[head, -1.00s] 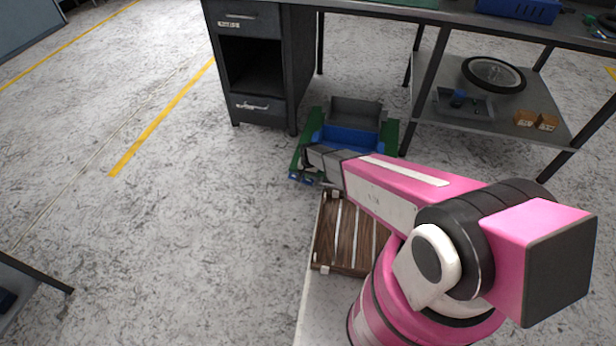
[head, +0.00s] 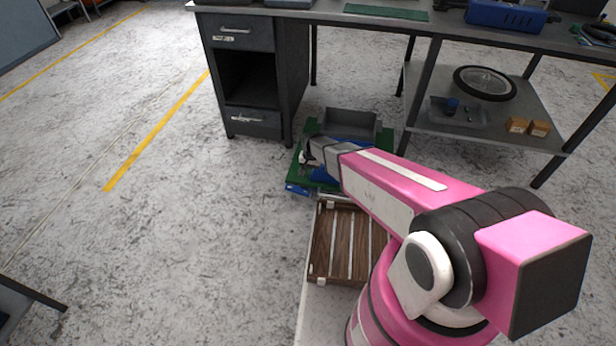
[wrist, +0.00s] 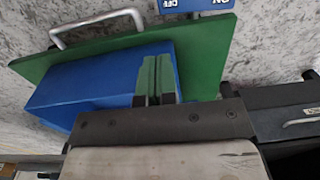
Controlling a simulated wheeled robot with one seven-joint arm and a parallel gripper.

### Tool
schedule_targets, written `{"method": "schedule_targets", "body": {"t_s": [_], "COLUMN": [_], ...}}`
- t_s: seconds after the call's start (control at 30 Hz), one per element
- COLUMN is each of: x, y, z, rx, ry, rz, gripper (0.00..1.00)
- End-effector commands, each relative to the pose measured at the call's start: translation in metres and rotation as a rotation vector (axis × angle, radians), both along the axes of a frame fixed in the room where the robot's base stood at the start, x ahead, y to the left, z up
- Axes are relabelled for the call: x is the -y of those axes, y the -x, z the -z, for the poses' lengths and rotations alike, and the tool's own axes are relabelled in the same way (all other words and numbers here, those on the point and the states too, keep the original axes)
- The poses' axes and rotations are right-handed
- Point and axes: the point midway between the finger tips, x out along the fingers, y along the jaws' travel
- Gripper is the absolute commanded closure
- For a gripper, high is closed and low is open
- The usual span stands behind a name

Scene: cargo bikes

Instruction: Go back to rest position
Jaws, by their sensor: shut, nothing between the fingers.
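My gripper (wrist: 157,78) shows in the wrist view with its two fingers close together and nothing between them. Behind the fingers is a blue box (wrist: 95,88) on a green board (wrist: 205,62). I cannot tell whether the fingers touch the box. In the head view my arm reaches forward over the green board (head: 297,178) and the blue box (head: 324,174). The wrist covers part of the box, and the fingers cannot be made out there.
A slatted brown wooden crate (head: 334,242) lies below my arm. A grey bin (head: 350,122) stands beyond the blue box. A dark drawer cabinet (head: 250,75) and a workbench (head: 385,14) stand behind, with a wheel (head: 485,83) on the lower shelf.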

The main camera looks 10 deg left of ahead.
Motion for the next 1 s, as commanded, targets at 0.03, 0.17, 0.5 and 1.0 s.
{"method": "schedule_targets", "body": {"t_s": [0.03, 0.17, 0.5, 1.0], "x": [0.001, 0.002, 0.002, 0.089], "y": [0.001, 0.001, 0.0, 0.011], "z": [-0.005, -0.009, -0.01, -0.089], "rx": [0.0, -0.001, -0.001, 0.006], "ry": [0.0, 0.001, 0.001, 0.004], "rz": [0.0, 0.0, -0.001, -0.013], "gripper": [1.0, 1.0, 1.0, 1.0]}}
